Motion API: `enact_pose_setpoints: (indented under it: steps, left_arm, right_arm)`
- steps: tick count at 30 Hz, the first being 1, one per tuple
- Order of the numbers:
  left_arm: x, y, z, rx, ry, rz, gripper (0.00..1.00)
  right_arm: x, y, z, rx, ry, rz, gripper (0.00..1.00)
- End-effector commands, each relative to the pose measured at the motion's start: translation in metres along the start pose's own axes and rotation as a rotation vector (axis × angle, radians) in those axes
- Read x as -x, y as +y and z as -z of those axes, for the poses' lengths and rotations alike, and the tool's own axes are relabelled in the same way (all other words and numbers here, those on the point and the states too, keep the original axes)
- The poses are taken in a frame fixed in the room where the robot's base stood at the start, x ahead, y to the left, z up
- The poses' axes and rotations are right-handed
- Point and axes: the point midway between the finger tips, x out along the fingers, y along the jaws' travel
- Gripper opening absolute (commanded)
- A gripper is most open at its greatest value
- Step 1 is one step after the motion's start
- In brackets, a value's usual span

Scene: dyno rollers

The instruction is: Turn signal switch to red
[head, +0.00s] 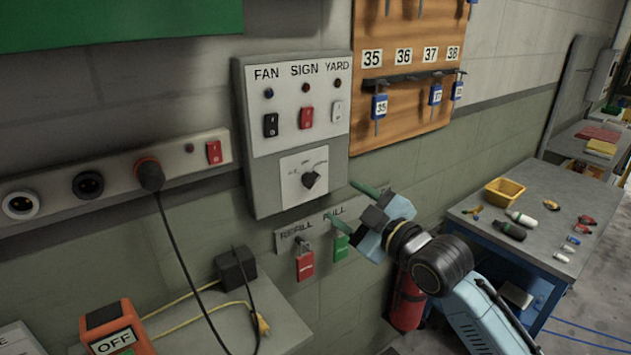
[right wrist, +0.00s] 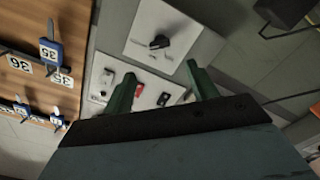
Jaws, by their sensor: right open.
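The grey switch panel (head: 292,130) is on the wall. On its lower white plate is a black rotary knob (head: 310,180), with small markings too fine to read. The knob also shows in the right wrist view (right wrist: 158,42), beyond the fingertips. My right gripper (head: 351,205) is open and empty, its green fingers pointing at the wall just right of and slightly below the knob, apart from it. The fingers also show in the right wrist view (right wrist: 160,73) with a clear gap between them. My left gripper is out of view.
Above the knob are black, red (head: 306,117) and white rockers under FAN, SIGN and YARD. A wooden key board (head: 402,60) hangs at the upper right. A blue workbench (head: 545,215) stands at right.

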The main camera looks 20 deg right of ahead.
Motion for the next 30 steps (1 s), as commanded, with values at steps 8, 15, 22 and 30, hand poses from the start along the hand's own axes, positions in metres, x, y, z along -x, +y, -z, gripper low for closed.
enact_pose_setpoints:
  steps: [8, 15, 22, 30]
  left_arm:
    - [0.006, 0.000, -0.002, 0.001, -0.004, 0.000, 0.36]
    - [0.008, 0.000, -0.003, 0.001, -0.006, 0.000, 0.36]
    - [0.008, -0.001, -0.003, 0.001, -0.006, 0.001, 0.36]
    - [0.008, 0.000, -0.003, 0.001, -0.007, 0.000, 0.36]
  right_arm:
    - [-0.057, 0.001, 0.002, -0.003, 0.002, -0.001, 0.58]
    - [-0.093, 0.000, 0.001, -0.002, 0.000, 0.000, 0.58]
    - [-0.108, 0.000, 0.000, -0.001, 0.000, -0.001, 0.58]
    - [-0.109, 0.000, 0.000, -0.001, 0.000, 0.000, 0.58]
